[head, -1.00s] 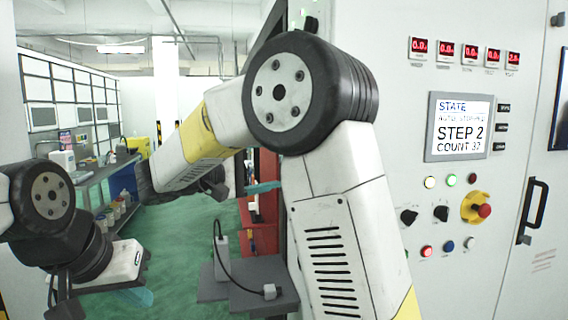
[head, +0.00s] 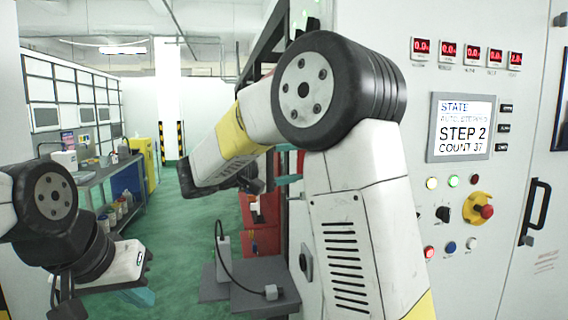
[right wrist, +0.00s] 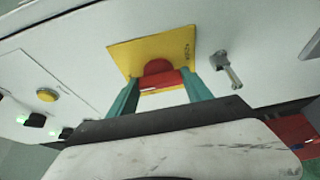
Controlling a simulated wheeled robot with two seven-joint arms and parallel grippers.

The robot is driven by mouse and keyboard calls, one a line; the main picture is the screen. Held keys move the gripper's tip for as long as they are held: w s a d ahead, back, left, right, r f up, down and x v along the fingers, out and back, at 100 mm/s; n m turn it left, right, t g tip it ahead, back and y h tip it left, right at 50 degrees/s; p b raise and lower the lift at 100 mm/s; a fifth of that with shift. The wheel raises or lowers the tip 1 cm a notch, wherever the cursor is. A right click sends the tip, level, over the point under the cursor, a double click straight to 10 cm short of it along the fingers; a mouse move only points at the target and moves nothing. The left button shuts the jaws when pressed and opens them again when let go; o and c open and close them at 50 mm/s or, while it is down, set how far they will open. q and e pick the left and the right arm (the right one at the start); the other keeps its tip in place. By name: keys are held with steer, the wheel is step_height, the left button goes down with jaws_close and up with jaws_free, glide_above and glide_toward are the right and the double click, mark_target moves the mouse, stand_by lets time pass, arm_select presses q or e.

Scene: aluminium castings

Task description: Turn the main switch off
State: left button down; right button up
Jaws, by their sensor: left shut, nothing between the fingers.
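The main switch shows in the right wrist view as a red handle (right wrist: 160,80) on a square yellow plate (right wrist: 125,52) on a pale panel. My right gripper (right wrist: 160,85) has its two teal fingers apart, one at each side of the red handle. Whether they touch it, I cannot tell. In the head view my right forearm hides most of this gripper; a teal bit of it shows beside the cabinet edge, and the switch is hidden. My left gripper (head: 138,297) is shut and empty at lower left, far from the switch.
A small metal key or latch (right wrist: 228,70) sits beside the yellow plate. The cabinet front carries a screen (head: 460,127), buttons, black knobs and a red knob on yellow (head: 485,211). A grey stand (head: 250,285) is below my right arm. Green floor lies open at left.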

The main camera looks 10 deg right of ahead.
steer(key=c, duration=0.5)
steer(key=shift+o, duration=0.2)
steer(key=shift+n, duration=0.3)
steer(key=n+g+y, duration=0.1)
steer(key=n, duration=0.2)
steer(key=n+g, duration=0.1)
steer(key=n, duration=0.2)
steer(key=n+g+y, duration=0.1)
steer(key=n+g, duration=0.1)
steer(key=shift+w+r+n+y, duration=0.2)
steer(key=shift+n+y, duration=0.1)
steer(key=shift+n, duration=0.1)
steer(key=o, duration=1.4)
steer(key=shift+c, duration=0.2)
steer(key=shift+a+r, duration=0.1)
steer(key=shift+a, duration=0.05)
